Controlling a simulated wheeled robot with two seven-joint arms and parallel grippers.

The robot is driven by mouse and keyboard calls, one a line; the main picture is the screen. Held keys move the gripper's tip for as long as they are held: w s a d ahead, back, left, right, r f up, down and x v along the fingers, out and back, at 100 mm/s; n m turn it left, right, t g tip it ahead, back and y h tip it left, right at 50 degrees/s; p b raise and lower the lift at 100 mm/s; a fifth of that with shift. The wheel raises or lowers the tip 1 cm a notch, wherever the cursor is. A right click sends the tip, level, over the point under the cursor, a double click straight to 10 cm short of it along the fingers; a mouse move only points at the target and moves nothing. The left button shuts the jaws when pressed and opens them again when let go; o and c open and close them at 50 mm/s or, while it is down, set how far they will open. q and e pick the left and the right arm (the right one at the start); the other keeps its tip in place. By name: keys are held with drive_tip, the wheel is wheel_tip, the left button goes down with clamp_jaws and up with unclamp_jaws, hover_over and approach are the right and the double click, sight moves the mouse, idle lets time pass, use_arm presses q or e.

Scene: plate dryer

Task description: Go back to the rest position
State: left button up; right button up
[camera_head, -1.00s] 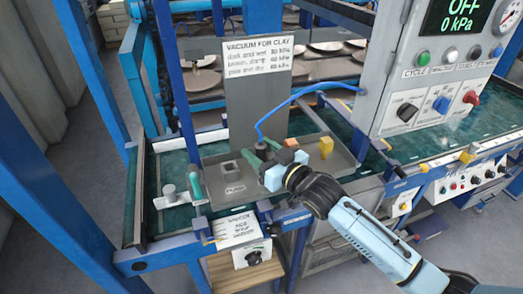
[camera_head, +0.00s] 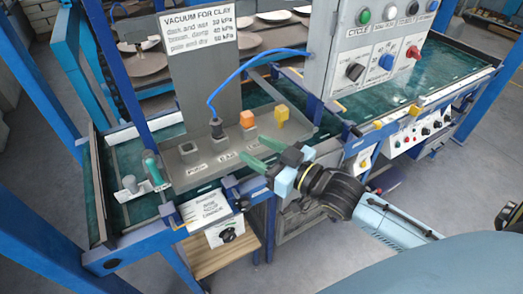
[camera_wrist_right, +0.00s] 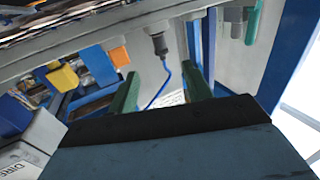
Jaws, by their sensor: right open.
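My right gripper (camera_head: 262,155) has green fingers, spread apart and empty. It is in front of the grey tray (camera_head: 190,178), apart from the things on it. In the right wrist view the two green fingers (camera_wrist_right: 162,95) stand apart with nothing between them. A dark plug with a blue hose (camera_head: 216,128) stands upright on the tray. An orange block (camera_head: 247,118) and a yellow block (camera_head: 282,114) stand to its right. My left gripper is not in view.
A green-handled tool (camera_head: 153,168) stands at the tray's left. A control panel with knobs (camera_head: 385,60) rises at the upper right. A white labelled box (camera_head: 213,225) hangs at the front edge. Racks with plates (camera_head: 145,62) stand behind. Grey floor is free at the front right.

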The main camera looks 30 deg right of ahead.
drive_tip(key=shift+s+d, duration=0.1)
idle(0.6)
drive_tip(key=s+f+m+g+h, duration=0.1)
drive_tip(key=s+f+g+h, duration=0.3)
drive_tip(key=s+f+g, duration=0.45)
drive_tip(key=s+f+m+g+h, duration=0.2)
drive_tip(key=s+f+g+h, duration=0.3)
drive_tip(key=s, duration=0.6)
wheel_tip(320, 180, down, 28)
drive_tip(key=s+d+y+b, duration=0.1)
drive_tip(key=s+y, duration=0.1)
drive_tip(key=s, duration=0.1)
drive_tip(key=s+d+f+g+b, duration=0.1)
drive_tip(key=s+d+f+g, duration=0.1)
drive_tip(key=s+f, duration=1.3)
drive_tip(key=shift+s+d+n, duration=0.3)
drive_tip(key=shift+s+d, duration=0.1)
drive_tip(key=shift+d, duration=0.05)
